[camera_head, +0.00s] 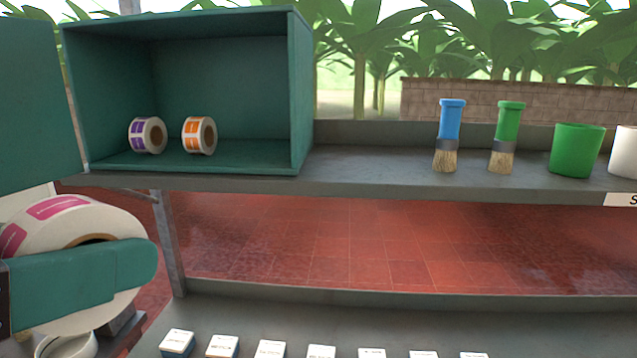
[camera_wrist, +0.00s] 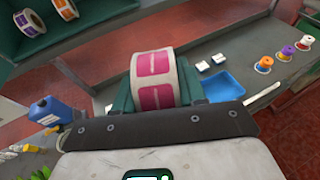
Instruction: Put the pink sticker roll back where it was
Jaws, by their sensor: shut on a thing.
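The pink sticker roll (camera_head: 62,212) is large and close at the lower left of the head view, left of and below the cabinet. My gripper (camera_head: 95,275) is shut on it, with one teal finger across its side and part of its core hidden. In the wrist view the pink roll (camera_wrist: 153,72) stands between the teal fingers of my gripper (camera_wrist: 158,92). The open teal cabinet (camera_head: 225,28) stands on the upper shelf. Inside it are a purple sticker roll (camera_head: 148,135) and an orange sticker roll (camera_head: 198,135), side by side, with bare floor to their right.
The cabinet door (camera_head: 38,105) is swung open at the left. A blue brush (camera_head: 450,122), a green brush (camera_head: 507,124) and a green cup (camera_head: 576,148) stand right of the cabinet. Several small boxes line the lower shelf. A blue tray (camera_wrist: 220,86) shows in the wrist view.

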